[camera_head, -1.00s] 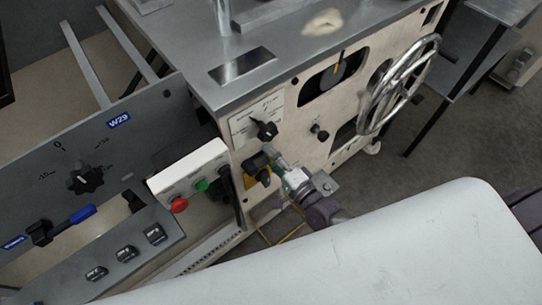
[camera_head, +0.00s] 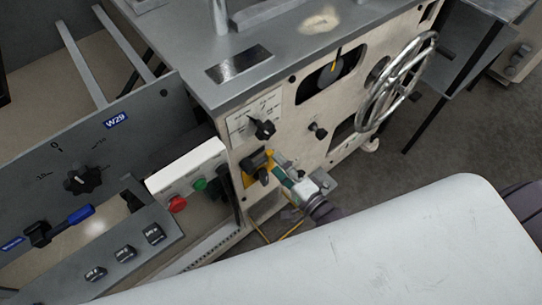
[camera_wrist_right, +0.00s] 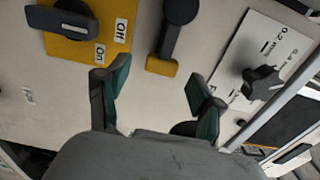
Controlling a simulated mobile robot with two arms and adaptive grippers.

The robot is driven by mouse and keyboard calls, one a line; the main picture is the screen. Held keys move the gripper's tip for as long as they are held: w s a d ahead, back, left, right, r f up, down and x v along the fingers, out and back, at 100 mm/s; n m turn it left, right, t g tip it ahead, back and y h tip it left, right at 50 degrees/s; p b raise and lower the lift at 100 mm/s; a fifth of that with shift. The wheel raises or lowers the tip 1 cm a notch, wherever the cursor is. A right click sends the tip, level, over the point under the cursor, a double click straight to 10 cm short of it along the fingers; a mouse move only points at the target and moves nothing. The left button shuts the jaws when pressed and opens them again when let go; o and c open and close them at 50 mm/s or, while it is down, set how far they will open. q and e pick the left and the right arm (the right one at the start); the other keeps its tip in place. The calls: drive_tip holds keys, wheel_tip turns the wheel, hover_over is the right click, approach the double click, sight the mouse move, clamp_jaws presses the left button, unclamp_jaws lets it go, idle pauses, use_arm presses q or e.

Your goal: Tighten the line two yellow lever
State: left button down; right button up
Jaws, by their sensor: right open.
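A black lever with a round end and a yellow foot (camera_wrist_right: 161,66) stands on the pale machine front in the right wrist view. Beside it is a yellow plate (camera_wrist_right: 85,48) marked On and Off, with a black rotary switch (camera_wrist_right: 64,20). In the head view the yellow plate (camera_head: 249,163) shows low on the machine front; I cannot separate the lever from the dark parts there. My right gripper (camera_wrist_right: 158,92) is open and empty, its fingers on either side of the lever's line, apparently not touching it. It also shows in the head view (camera_head: 283,174). My left gripper is out of view.
A black star knob (camera_wrist_right: 262,83) is right of the fingers. A white box (camera_head: 187,170) with red and green buttons stands left of the gripper in the head view. A handwheel (camera_head: 399,82) sticks out at the right. A blue-handled lever (camera_head: 80,215) is on the left panel.

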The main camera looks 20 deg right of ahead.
drive_tip(key=v, duration=0.7)
drive_tip(key=shift+s+d, duration=0.15)
drive_tip(key=shift+s, duration=0.15)
drive_tip(key=s+d+f+n+g+h+p, duration=0.1)
drive_tip(key=s+d+f+n+g, duration=0.15)
drive_tip(key=f, duration=0.45)
drive_tip(key=s+d+f+n+g+h+p, duration=0.15)
drive_tip(key=f+n, duration=0.25)
drive_tip(key=f, duration=0.4)
drive_tip(key=s+d+f+n+g+h+p, duration=0.1)
drive_tip(key=s+f+n+g, duration=0.15)
drive_tip(key=f, duration=0.45)
drive_tip(key=s+f+n+g+h+p, duration=0.1)
drive_tip(key=s+f+n+g, duration=0.2)
drive_tip(key=s, duration=0.7)
drive_tip(key=s+f+n+g+h+p, duration=0.1)
drive_tip(key=s+f+n+g, duration=0.3)
drive_tip(key=s, duration=0.7)
wheel_tip(320, 180, down, 4)
drive_tip(key=shift+f+n+g+h, duration=0.2)
drive_tip(key=shift+n+g+h, duration=0.15)
drive_tip(key=shift+g, duration=0.9)
drive_tip(key=shift+d, duration=0.1)
